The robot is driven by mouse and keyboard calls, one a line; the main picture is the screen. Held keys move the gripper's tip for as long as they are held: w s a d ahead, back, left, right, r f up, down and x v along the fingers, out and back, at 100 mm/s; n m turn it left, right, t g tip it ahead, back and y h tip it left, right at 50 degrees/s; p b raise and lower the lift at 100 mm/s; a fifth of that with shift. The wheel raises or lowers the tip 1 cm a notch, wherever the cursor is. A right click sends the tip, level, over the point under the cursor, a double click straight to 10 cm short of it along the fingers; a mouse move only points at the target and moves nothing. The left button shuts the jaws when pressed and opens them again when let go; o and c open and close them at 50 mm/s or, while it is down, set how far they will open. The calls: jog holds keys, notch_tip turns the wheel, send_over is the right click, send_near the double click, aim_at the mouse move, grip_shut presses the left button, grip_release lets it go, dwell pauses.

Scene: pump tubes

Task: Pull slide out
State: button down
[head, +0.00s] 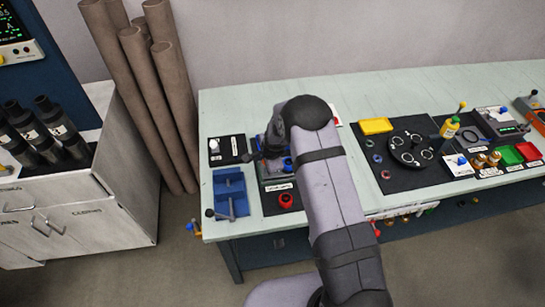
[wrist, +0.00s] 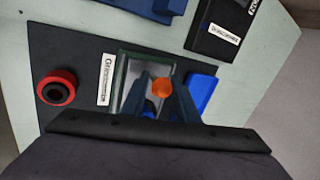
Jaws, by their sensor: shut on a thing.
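My gripper (wrist: 162,92) is shut on a small round orange knob (wrist: 162,87), seen between its two dark fingers in the wrist view. The knob sits over a frame with a grey-green rim and a pale inside (wrist: 121,84), which I take to be the slide's housing. In the head view my gripper (head: 272,153) is over this unit (head: 276,180), and my arm hides much of it. How far the slide stands out cannot be told. A blue block (wrist: 203,92) lies beside the fingers.
A red ring with a black centre (wrist: 56,88) stands on the dark mat (wrist: 85,58). A blue tray (head: 230,192) and a black box (head: 228,149) stand to the left. A black round plate (head: 411,148) is further right. Bare pale table (head: 250,101) lies behind.

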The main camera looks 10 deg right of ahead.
jog(key=shift+a, duration=0.25)
jog(key=c, duration=1.4)
grip_release()
jog(key=shift+a, duration=0.1)
jog(key=shift+r, duration=0.15)
jog(key=shift+b+v, duration=1)
jog(key=shift+v, duration=2.5)
